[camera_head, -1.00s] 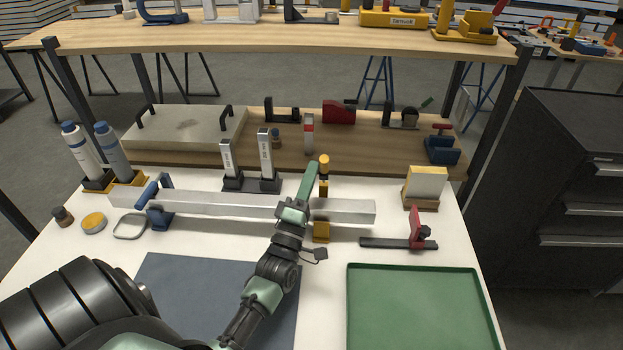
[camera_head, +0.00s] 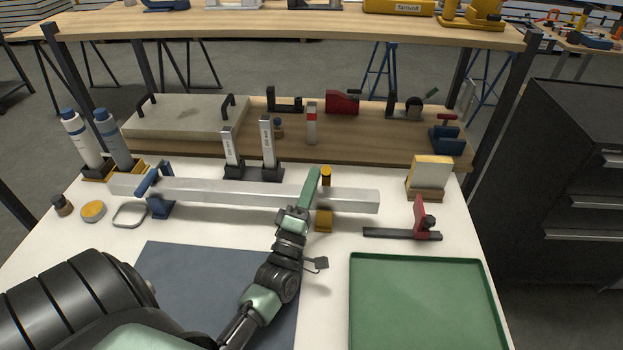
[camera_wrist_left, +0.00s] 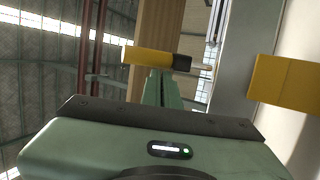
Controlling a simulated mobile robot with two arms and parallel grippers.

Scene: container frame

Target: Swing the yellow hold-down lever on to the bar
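The yellow hold-down lever (camera_head: 326,172) has a dark collar and still stands up above the long grey metal bar (camera_head: 250,194). The yellow base block (camera_head: 323,222) is at the bar's near side. In the left wrist view the lever's yellow handle (camera_wrist_left: 150,57) crosses at the fingertips, with the yellow block (camera_wrist_left: 285,82) to the right. My left gripper (camera_head: 314,180) reaches over the bar, just left of the lever; its green fingers (camera_wrist_left: 162,88) are close together and look shut. Whether they touch the lever I cannot tell. My right gripper is not in view.
A blue clamp (camera_head: 160,205) stands at the bar's left part. Two upright grey pieces (camera_head: 268,145) stand behind the bar. A red-and-black stop (camera_head: 420,222) and a green tray (camera_head: 425,300) lie to the right. A dark mat (camera_head: 190,285) is in front.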

